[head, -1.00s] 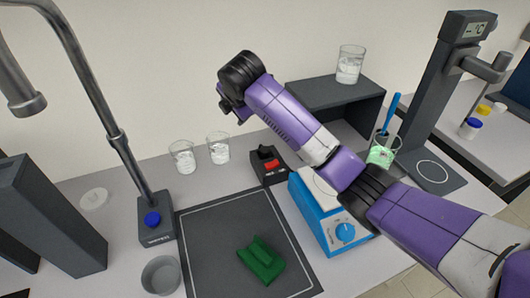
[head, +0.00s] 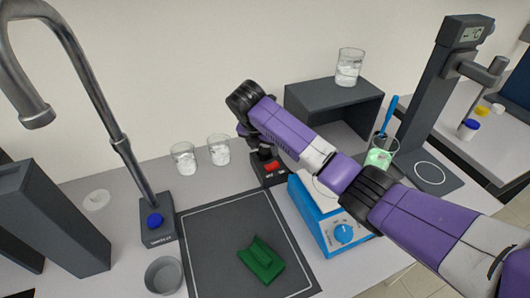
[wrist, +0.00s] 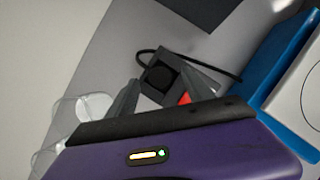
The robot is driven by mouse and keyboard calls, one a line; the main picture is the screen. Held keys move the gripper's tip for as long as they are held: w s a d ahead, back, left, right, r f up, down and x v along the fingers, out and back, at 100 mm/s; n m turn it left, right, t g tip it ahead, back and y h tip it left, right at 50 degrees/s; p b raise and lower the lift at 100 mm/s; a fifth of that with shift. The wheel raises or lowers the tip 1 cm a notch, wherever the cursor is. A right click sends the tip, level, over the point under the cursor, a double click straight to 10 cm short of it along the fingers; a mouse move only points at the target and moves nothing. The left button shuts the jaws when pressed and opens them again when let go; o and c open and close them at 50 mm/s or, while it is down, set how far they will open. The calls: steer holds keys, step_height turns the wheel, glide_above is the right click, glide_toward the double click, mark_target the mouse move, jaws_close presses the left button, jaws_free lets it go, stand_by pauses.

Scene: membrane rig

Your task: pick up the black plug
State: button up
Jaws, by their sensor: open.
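The black plug (wrist: 160,74) sits on a dark socket box with a red switch (head: 271,167), against the back wall. In the wrist view it shows between the two grey fingers of my gripper (wrist: 154,72), with a black cable curving from it. My gripper is open, pointing down above the box. In the head view my gripper (head: 259,143) and wrist cover most of the plug. I cannot tell whether the fingers touch the plug. The red switch also shows in the wrist view (wrist: 184,98), beside the right finger.
Two water glasses (head: 184,158) stand left of the box. A blue stirrer (head: 340,232) stands close on its right. A dark shelf (head: 325,95) with a beaker rises behind. A dark mat (head: 215,245) with a green holder (head: 261,260) lies in front; a tap (head: 120,150) is left.

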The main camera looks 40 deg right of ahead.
mark_target(264, 152)
steer(key=shift+x, duration=0.85)
steer(key=shift+c, duration=0.2)
jaws_close()
steer(key=shift+r, duration=0.15)
step_height(264, 152, up, 20)
